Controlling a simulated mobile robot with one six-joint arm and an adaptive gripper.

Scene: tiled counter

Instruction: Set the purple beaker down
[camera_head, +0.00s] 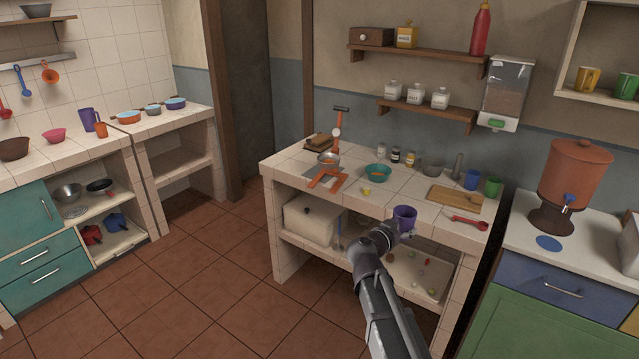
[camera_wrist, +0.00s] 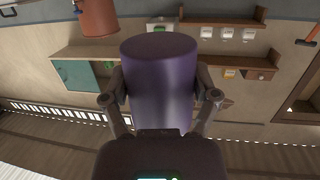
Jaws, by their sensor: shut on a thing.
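The purple beaker (camera_head: 405,215) is at the front edge of the tiled counter in the head view, held at the end of my arm. In the wrist view the beaker (camera_wrist: 160,85) fills the middle, with one finger on each side of it. My gripper (camera_wrist: 162,98) is shut on the beaker. In the head view my gripper (camera_head: 388,232) is partly hidden behind my own wrist. I cannot tell whether the beaker's base touches the counter.
The tiled counter (camera_head: 345,208) holds a teal bowl (camera_head: 377,173), a small yellow cup (camera_head: 366,191), a cutting board (camera_head: 455,198), a red spoon (camera_head: 469,223), and blue (camera_head: 472,180) and green (camera_head: 492,187) cups. An orange scale (camera_head: 327,180) stands at the left. Bare tiles lie left of the beaker.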

